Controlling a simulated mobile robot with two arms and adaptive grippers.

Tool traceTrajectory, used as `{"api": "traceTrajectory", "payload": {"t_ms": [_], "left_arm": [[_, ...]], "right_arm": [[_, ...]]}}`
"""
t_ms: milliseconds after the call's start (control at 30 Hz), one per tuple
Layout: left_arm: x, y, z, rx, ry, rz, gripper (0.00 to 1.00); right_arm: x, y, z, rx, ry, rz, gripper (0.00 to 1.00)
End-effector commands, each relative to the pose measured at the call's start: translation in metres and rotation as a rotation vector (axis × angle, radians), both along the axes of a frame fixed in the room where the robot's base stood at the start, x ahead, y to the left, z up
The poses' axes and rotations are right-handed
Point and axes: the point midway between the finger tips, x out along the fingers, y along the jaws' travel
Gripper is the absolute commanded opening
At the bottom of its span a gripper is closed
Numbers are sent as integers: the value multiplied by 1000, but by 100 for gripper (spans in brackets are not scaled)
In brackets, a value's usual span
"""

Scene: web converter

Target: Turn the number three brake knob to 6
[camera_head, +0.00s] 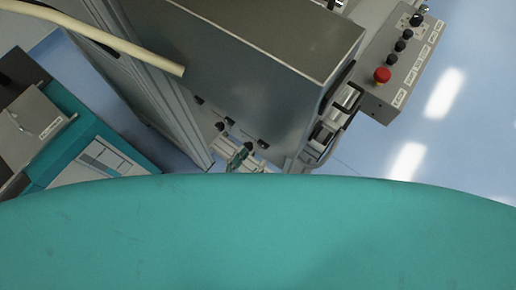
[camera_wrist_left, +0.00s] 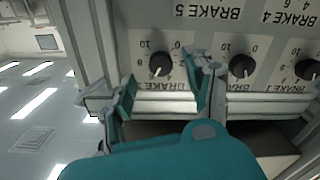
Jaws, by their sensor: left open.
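In the left wrist view the brake panel (camera_wrist_left: 205,32) appears upside down, with black knobs on a grey face. The leftmost knob (camera_wrist_left: 160,65) has a "BRAKE" label whose number is hidden near my finger; its pointer setting is too small to read. My left gripper (camera_wrist_left: 166,72) is open, with one finger on each side of this knob, not visibly closed on it. In the head view my left gripper (camera_head: 238,158) shows small at the knob panel, above my teal body edge. My right gripper is not in view.
Two neighbouring knobs (camera_wrist_left: 241,66) (camera_wrist_left: 307,68) sit to the right, the nearer one close to my right-hand finger. A metal rail (camera_wrist_left: 255,106) runs along the panel's edge. A control box (camera_head: 395,65) with a red button (camera_head: 382,75) stands at the upper right in the head view.

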Motion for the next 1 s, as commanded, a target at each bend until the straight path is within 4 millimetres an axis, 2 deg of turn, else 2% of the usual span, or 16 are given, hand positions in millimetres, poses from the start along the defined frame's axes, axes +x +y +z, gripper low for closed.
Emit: {"api": "traceTrajectory", "payload": {"t_ms": [33, 200, 400, 1000], "left_arm": [[-11, 8, -1, 3, 4, -2, 55], [-39, 28, 0, 1, 3, 0, 55], [-58, 42, 0, 0, 1, 0, 55], [-62, 45, 0, -1, -1, 0, 55]], "right_arm": [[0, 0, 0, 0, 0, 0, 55], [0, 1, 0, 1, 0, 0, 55], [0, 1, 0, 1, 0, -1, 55], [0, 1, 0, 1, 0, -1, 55]]}}
